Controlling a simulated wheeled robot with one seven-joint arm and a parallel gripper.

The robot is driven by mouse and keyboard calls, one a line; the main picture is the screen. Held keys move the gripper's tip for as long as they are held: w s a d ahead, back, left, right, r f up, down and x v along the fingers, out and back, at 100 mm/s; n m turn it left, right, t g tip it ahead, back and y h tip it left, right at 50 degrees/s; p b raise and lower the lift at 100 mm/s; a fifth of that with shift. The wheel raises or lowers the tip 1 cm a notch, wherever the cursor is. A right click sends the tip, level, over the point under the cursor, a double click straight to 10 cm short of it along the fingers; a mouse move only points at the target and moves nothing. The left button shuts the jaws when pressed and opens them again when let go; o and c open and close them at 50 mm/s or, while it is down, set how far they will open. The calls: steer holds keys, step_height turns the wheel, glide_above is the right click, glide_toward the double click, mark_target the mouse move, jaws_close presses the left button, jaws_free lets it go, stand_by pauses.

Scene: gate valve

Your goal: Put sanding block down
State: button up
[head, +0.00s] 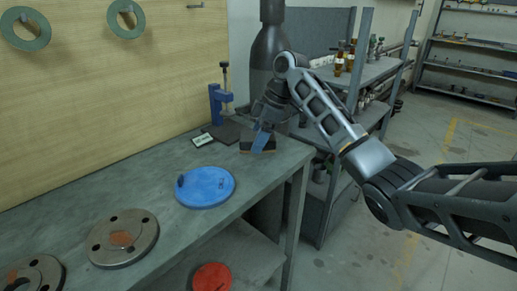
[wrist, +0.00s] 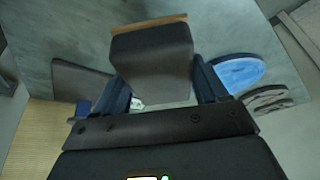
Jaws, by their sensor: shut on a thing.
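The sanding block (head: 258,146) is a dark block with a light brown lower layer, at the right end of the workbench (head: 285,160) in the head view. In the wrist view the sanding block (wrist: 152,62) sits between the two fingers, with its brown edge at the top. My gripper (head: 262,138) reaches down from above and is shut on the block; it also shows in the wrist view (wrist: 160,88). The block is at or just above the bench top; I cannot tell whether it touches.
A blue disc (head: 206,187) lies left of the block, with metal flanges (head: 122,238) farther left. A dark flat pad (head: 224,132) and a blue clamp (head: 220,104) are behind. The bench edge is close on the right. A red disc (head: 212,278) lies on the lower shelf.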

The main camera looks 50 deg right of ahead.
steer(key=shift+f, duration=1.95)
steer(key=shift+f, duration=0.15)
steer(key=o, duration=0.9)
steer(key=shift+o, duration=0.2)
steer(key=v, duration=1.2)
steer(key=shift+w+a, duration=0.1)
